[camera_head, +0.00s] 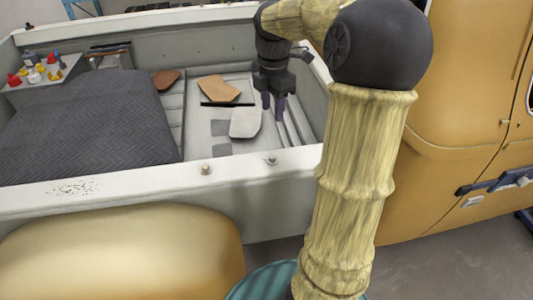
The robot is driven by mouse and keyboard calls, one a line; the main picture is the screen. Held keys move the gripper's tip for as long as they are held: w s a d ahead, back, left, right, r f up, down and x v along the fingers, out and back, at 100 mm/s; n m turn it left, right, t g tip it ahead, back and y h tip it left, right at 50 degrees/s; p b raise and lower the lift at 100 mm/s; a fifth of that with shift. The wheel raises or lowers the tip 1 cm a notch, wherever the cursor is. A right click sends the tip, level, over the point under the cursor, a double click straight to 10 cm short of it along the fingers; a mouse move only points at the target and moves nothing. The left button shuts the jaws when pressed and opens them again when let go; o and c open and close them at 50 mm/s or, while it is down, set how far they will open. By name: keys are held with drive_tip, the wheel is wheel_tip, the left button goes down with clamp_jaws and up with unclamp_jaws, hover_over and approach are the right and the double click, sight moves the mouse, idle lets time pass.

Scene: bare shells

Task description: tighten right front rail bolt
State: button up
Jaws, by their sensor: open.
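Two small bolts stand on the near rail (120,196) of a pale truck bed. The left bolt (206,169) has a tan head, and the right bolt (271,159) has a greyish head. I cannot tell from this view how tight either one is. My gripper (273,105) points down over the bed, beyond the right bolt and apart from it in the picture.
A dark patterned mat (90,125) fills the bed's left side. A brown board (218,89) and a pale plate (245,123) lie on the bed floor. Small coloured items (35,73) crowd a box at the back left. The orange cab (460,100) stands at the right.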

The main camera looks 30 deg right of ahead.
sight(271, 157)
wheel_tip(271, 157, down, 18)
drive_tip(key=shift+r+p, duration=0.25)
drive_tip(key=shift+p, duration=0.85)
clamp_jaws()
